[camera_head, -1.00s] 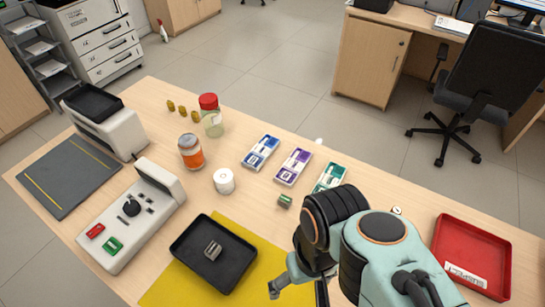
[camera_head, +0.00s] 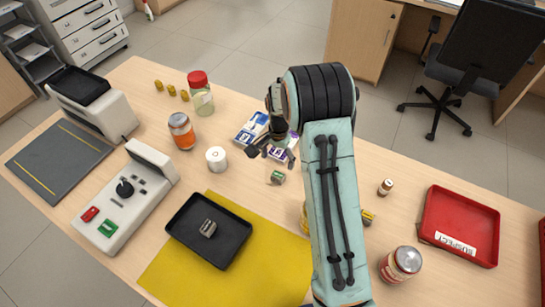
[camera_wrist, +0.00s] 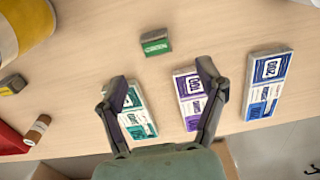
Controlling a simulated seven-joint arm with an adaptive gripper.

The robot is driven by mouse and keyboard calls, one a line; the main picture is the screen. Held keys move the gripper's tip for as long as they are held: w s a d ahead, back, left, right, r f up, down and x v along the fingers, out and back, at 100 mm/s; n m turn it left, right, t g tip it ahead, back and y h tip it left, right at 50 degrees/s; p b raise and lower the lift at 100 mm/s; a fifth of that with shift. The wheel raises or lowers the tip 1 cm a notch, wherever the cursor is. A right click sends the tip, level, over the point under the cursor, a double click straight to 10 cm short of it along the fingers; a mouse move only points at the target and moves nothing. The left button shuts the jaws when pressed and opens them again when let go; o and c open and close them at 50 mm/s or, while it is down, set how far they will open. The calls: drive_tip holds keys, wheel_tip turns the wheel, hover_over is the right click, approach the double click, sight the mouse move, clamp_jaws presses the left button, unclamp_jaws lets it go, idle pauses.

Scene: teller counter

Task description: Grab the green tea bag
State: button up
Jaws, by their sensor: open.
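A small dark block-like packet with a green front face, which reads GREEN in the wrist view (camera_wrist: 155,42), lies on the counter; it also shows in the head view (camera_head: 277,177). It appears to be the green tea bag. My gripper (camera_head: 271,154) is open, over the banded packs just behind the packet in the head view. In the wrist view my gripper's (camera_wrist: 160,75) spread fingers hang over the green and purple packs, with the packet beyond the tips, apart from them. Nothing is between the fingers.
Purple (camera_wrist: 187,90), green (camera_wrist: 138,118) and blue (camera_wrist: 264,92) packs lie in a row. A red tray (camera_head: 461,200), can (camera_head: 400,263) and brown vial (camera_head: 386,187) stand right.

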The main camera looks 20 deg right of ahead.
sight(278, 174)
drive_tip(key=f, duration=0.7)
drive_tip(key=shift+s+d+f, duration=0.1)
drive_tip(key=shift+s+f, duration=0.1)
drive_tip(key=c, duration=0.8)
